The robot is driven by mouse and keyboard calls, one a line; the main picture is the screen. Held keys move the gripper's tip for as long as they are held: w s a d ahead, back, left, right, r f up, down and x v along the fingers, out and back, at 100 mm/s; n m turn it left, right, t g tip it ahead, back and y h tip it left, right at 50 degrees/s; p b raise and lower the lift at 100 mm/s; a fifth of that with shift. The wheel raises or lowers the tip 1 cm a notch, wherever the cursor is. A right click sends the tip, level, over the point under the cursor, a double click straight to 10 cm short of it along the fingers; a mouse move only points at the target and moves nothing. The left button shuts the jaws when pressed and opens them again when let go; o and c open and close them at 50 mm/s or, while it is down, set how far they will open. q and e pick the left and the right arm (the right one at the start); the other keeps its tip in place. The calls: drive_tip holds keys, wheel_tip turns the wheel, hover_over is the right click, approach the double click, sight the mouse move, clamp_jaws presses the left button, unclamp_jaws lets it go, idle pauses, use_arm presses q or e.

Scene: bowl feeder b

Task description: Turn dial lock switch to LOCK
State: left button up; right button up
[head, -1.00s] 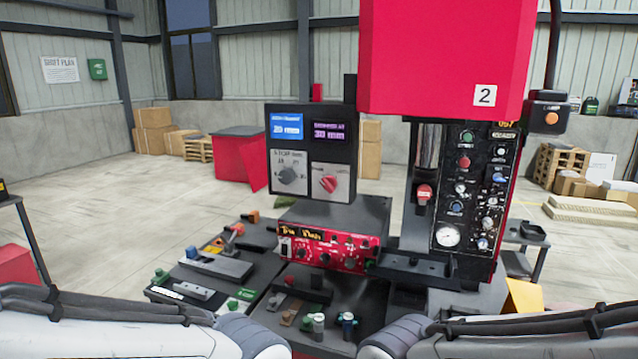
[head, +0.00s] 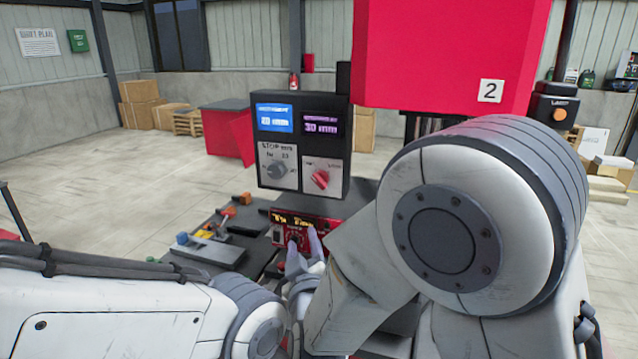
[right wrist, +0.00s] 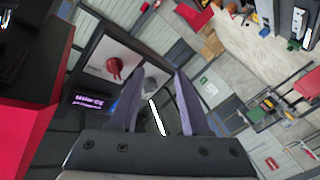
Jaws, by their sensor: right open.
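The red dial lock switch (head: 320,179) sits on a light plate at the lower right of the black display box. Its red grip slants from upper left to lower right; the labels around it are too small to read surely. It also shows in the right wrist view (right wrist: 114,68), left of the fingers. My right gripper (head: 304,241) is open and empty, below the switch and in front of the red control panel. In the right wrist view its two fingers (right wrist: 158,78) are spread, with nothing between them touching. My left arm shows at lower left; its gripper is out of view.
The red control panel (head: 290,222) lies below. The red machine head (head: 440,60) overhangs at right. Open floor lies left.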

sight(319, 184)
drive_tip(key=w+d+r+t+h+p, duration=0.1)
drive_tip(key=w+r+p, duration=0.1)
drive_tip(key=w+d+r+t+h+p, duration=0.1)
drive_tip(key=w+r+p, duration=0.1)
drive_tip(key=w+r, duration=0.1)
drive_tip(key=w+d+r+t+h+p, duration=0.1)
drive_tip(key=w+r+p, duration=0.1)
drive_tip(key=w, duration=0.1)
drive_tip(key=shift+w+r+t, duration=0.15)
drive_tip(key=shift+w+t, duration=0.1)
drive_tip(key=shift+t, duration=0.15)
drive_tip(key=shift+w, duration=0.6)
clamp_jaws()
